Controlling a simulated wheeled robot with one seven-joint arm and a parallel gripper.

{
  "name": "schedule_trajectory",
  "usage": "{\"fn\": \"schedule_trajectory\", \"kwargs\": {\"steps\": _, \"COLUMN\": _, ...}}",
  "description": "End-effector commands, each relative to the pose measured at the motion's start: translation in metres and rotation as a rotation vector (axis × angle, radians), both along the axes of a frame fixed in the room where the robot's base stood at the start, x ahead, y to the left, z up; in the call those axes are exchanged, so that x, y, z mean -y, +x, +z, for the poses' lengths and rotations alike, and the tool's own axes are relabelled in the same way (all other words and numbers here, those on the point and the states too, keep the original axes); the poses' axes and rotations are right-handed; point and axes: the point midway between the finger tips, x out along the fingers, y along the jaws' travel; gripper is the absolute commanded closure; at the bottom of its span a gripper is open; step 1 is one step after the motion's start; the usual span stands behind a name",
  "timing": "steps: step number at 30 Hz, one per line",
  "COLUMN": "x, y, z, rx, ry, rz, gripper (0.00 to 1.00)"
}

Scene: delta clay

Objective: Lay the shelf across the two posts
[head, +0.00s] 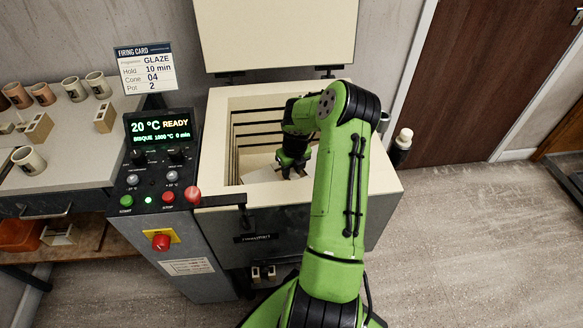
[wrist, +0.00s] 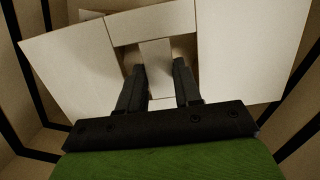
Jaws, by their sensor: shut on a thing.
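The shelf (wrist: 235,50) is a pale flat slab with openings either side of a narrow middle strip. It fills much of the wrist view, turned at an angle to the kiln walls. My gripper (wrist: 160,80) is shut on the shelf at that strip, one dark finger on each side. In the head view my gripper (head: 291,172) reaches down inside the open kiln, and part of the shelf (head: 262,175) shows beside it. A small pale block (wrist: 89,15) shows past the shelf's far edge; I cannot tell if it is a post. Otherwise the posts are hidden. Contact below the shelf cannot be seen.
The kiln (head: 225,140) has close walls around the shelf and its lid (head: 275,35) stands open. A control panel (head: 160,150) is at its left. A table (head: 75,140) with several cups is further left. A bottle (head: 401,145) stands beyond the right rim.

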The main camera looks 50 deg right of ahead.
Motion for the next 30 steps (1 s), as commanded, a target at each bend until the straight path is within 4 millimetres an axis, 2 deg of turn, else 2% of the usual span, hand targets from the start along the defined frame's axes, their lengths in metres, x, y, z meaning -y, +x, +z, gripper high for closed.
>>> {"fn": "schedule_trajectory", "kwargs": {"steps": 8, "x": 0.0, "y": 0.001, "z": -0.006, "rx": 0.003, "ry": -0.002, "rz": 0.0, "gripper": 1.0}}
{"fn": "schedule_trajectory", "kwargs": {"steps": 9, "x": 0.0, "y": 0.0, "z": -0.008, "rx": -0.001, "ry": 0.0, "rz": 0.0, "gripper": 0.65}}
{"fn": "schedule_trajectory", "kwargs": {"steps": 14, "x": 0.0, "y": 0.0, "z": -0.008, "rx": -0.001, "ry": 0.0, "rz": 0.0, "gripper": 0.41}}
{"fn": "schedule_trajectory", "kwargs": {"steps": 23, "x": 0.0, "y": 0.0, "z": -0.005, "rx": 0.0, "ry": 0.0, "rz": 0.0, "gripper": 0.41}}
{"fn": "schedule_trajectory", "kwargs": {"steps": 26, "x": 0.001, "y": -0.001, "z": 0.011, "rx": 0.001, "ry": -0.002, "rz": -0.001, "gripper": 0.41}}
{"fn": "schedule_trajectory", "kwargs": {"steps": 30, "x": -0.001, "y": -0.006, "z": 0.051, "rx": 0.001, "ry": -0.004, "rz": -0.002, "gripper": 0.41}}
